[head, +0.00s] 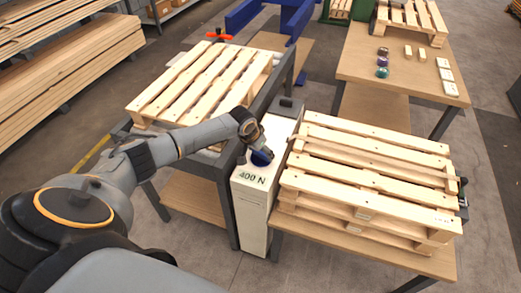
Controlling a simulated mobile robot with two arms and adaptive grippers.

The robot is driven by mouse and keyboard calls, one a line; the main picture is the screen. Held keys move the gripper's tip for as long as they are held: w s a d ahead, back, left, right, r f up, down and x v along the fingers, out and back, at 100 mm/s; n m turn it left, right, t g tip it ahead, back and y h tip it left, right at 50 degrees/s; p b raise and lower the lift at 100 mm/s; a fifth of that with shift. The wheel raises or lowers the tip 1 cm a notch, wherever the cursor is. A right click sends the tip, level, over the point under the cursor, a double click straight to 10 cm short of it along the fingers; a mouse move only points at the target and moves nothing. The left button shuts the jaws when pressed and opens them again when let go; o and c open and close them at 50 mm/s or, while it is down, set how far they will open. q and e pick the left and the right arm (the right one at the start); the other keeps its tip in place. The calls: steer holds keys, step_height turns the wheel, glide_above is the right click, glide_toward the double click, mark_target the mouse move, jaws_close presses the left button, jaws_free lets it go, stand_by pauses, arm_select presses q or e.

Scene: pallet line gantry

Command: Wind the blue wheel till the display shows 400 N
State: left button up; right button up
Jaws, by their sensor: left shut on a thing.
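The blue wheel (262,157) sits on top of a narrow white cabinet (253,215) between two pallet tables. The display (251,178) on the cabinet's top, in front of the wheel, reads 400 N. My left gripper (258,147) reaches in from the left and is shut on the blue wheel, hiding part of it. My right gripper is not in view.
Wooden pallets lie on the table to the right (365,255) and on the dark frame to the left (208,82). A farther table (400,70) holds small coloured items and blocks. Stacked planks (70,70) stand at far left.

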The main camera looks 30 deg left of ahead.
arm_select(q)
steer(key=shift+s+f+m, duration=0.1)
steer(key=shift+m, duration=0.3)
steer(key=o, duration=1.2)
steer(key=shift+c, duration=0.2)
steer(key=v, duration=1.2)
steer(key=shift+a, duration=0.1)
